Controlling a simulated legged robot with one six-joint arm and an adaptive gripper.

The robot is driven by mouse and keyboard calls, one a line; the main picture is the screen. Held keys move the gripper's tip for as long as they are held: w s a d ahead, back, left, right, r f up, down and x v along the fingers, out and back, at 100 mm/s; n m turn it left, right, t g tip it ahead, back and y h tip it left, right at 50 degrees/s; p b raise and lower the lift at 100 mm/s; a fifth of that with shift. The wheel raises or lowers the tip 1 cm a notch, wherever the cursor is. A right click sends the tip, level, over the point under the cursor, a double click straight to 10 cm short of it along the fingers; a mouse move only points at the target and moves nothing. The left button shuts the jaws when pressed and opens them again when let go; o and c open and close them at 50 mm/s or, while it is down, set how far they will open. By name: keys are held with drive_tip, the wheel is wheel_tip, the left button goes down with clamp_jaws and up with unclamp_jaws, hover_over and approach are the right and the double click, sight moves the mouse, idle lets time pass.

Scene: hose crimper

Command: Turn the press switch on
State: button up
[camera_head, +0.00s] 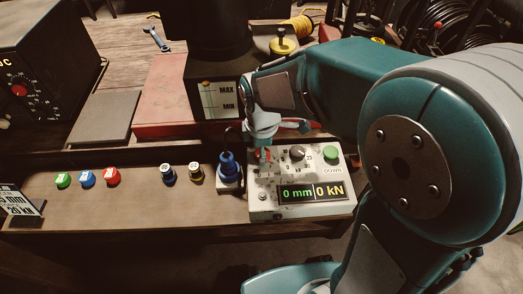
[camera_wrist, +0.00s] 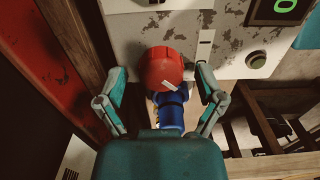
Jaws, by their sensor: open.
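The press control box (camera_head: 262,208) has a display reading 0 mm and 0 kN. Its red switch (camera_head: 263,156) is at the upper left of the face, partly hidden by my gripper (camera_head: 264,147). In the wrist view the red switch (camera_wrist: 165,68) is a round red knob with a white mark on its edge. My gripper (camera_wrist: 160,94) is open, with one finger to each side below the knob. Both fingers look apart from it. A blue-handled piece (camera_wrist: 170,112) lies below the knob in that view, between the fingers; I cannot tell its distance from them.
The blue piece (camera_head: 228,166) stands just left of the box. Green, blue and red caps (camera_head: 88,178) and two fittings (camera_head: 182,173) stand farther left. The dark press (camera_head: 212,70) is behind.

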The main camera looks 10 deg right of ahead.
drive_tip(key=c, duration=1.2)
drive_tip(key=shift+o, duration=0.2)
drive_tip(key=shift+m, duration=0.4)
drive_tip(key=m, duration=0.3)
drive_tip(key=shift+m, duration=0.4)
drive_tip(key=m, duration=0.4)
drive_tip(key=shift+s+f+m, duration=0.1)
drive_tip(key=shift+m, duration=0.2)
drive_tip(key=m, duration=0.8)
drive_tip(key=shift+m, duration=0.3)
